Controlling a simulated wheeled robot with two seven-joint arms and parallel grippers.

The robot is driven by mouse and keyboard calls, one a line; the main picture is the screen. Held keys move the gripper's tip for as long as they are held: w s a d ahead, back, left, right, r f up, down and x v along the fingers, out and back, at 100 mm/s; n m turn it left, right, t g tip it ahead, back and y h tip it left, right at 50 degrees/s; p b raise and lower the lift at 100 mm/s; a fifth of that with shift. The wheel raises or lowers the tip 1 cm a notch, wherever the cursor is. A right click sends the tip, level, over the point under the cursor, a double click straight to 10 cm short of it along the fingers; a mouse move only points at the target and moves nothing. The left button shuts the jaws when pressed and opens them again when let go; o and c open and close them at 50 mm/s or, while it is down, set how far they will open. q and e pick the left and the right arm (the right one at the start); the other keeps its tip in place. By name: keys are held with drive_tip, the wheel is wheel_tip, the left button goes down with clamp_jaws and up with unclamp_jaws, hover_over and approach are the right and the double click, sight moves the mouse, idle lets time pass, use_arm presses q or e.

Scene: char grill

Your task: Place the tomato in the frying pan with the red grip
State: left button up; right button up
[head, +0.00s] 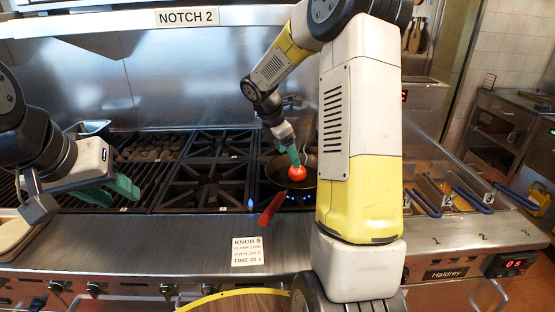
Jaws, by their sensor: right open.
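The red tomato (297,174) is at the frying pan (274,173), over or on its dark inner surface; I cannot tell if it touches the bottom. The pan's red grip (271,208) points toward the front of the stove. My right gripper (296,163) reaches down from above with its green fingers right at the top of the tomato. It is open, and its far finger is mostly hidden. My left gripper (112,193) is empty above the left grill, with its green fingers apart.
The pan is on a black burner grate (205,185), with a grill (150,150) to the left. A label card (247,251) is on the steel front ledge. Fryer baskets with blue handles (472,200) are at right. My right arm hides part of the stove.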

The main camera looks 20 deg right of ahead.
drive_tip(key=s+a+r+m+t+y, duration=0.1)
drive_tip(key=s+a+r+m, duration=0.2)
drive_tip(key=s+r+m, duration=0.3)
drive_tip(key=s+a+r+m+t+y, duration=0.1)
drive_tip(key=s+a+r+m+y, duration=0.15)
drive_tip(key=s+r, duration=0.45)
drive_tip(key=s+a+m+t+y, duration=0.1)
drive_tip(key=s+a+m, duration=0.1)
drive_tip(key=s+m, duration=0.3)
drive_tip(key=s+a+m+t+y, duration=0.1)
drive_tip(key=s+a+m+y, duration=0.1)
drive_tip(key=s+m, duration=0.4)
drive_tip(key=s+a, duration=0.1)
drive_tip(key=s, duration=0.2)
drive_tip(key=shift+a+t, duration=0.3)
